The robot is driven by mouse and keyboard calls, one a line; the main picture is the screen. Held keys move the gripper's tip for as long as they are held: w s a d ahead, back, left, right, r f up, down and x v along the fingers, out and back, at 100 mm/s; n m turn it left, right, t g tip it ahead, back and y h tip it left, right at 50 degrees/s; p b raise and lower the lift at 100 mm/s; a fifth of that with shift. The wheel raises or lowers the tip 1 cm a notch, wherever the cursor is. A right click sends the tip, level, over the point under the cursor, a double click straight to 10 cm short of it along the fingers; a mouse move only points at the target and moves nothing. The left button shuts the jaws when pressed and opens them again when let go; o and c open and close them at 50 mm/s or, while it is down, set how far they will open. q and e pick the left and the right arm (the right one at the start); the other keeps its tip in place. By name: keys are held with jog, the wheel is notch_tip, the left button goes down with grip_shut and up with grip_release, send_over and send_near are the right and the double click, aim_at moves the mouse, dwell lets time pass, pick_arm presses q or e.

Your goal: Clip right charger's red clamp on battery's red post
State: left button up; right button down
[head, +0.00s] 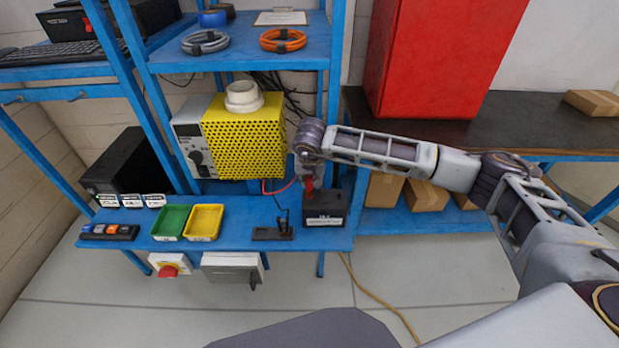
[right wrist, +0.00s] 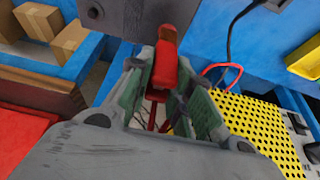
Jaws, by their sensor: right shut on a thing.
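My right gripper (head: 307,180) is shut on the red clamp (head: 308,188), just above the back left part of the black battery (head: 325,207) on the blue bench. In the right wrist view, the red clamp (right wrist: 165,68) sits between the green-padded fingers of my right gripper (right wrist: 165,85), its tip pointing past them. A dark grey block (right wrist: 100,18), probably the battery, is beside the clamp's tip. I cannot make out the red post or tell whether the clamp touches it. A red cable (head: 281,188) runs left from the clamp. My left gripper is not in view.
A yellow perforated box (head: 245,138) stands left of the gripper. A black holder (head: 272,233) with a black cable is left of the battery. Green (head: 171,222) and yellow (head: 204,222) trays lie farther left. A blue upright (head: 333,100) rises behind my wrist.

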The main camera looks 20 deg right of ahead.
jog(key=shift+f+b, duration=0.5)
jog(key=shift+f, duration=0.05)
dwell(0.8)
jog(key=c, duration=1.2)
grip_release()
jog(key=v, duration=1.2)
